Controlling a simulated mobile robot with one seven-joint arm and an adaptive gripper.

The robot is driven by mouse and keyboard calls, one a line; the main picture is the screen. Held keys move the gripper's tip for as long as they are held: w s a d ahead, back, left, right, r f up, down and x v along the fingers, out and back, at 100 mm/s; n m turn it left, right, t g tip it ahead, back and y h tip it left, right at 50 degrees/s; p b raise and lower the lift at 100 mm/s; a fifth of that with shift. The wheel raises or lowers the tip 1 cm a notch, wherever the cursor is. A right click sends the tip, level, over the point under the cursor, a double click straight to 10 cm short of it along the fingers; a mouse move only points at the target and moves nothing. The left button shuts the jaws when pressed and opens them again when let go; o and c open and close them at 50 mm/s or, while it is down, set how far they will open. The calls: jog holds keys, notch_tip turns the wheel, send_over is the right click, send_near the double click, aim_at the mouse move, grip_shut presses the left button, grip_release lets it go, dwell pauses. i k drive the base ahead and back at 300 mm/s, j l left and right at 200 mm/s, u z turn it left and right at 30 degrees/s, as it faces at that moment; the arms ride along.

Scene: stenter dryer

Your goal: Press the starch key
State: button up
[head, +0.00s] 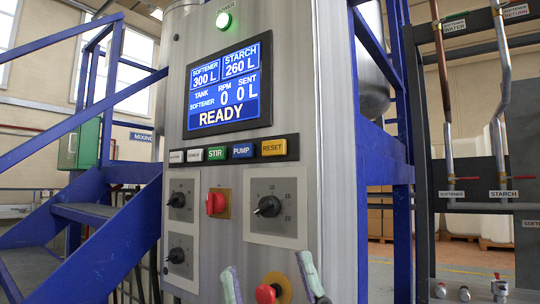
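The starch key (194,155) is a small whitish key, second from the left in the row on the steel control panel (230,185). The whitish softener key (177,156) is at its left and the green STIR key (216,153) at its right. My gripper (266,261) shows at the bottom edge as two pale fingers spread apart, with nothing between the tips. It is in front of the lower panel, below and right of the starch key in the picture, and apart from it. The screen (228,84) reads READY, softener 300 L, starch 260 L, sent 0 L.
A blue PUMP key (242,151) and yellow RESET key (272,148) continue the row. Below are black knobs (268,206), a red switch (216,203) and a red mushroom button (267,293), partly behind my gripper. Blue stairs (100,235) stand left; labelled pipes (498,120) stand right.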

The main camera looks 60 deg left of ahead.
aim_at(194, 155)
jog(key=u, duration=2.25)
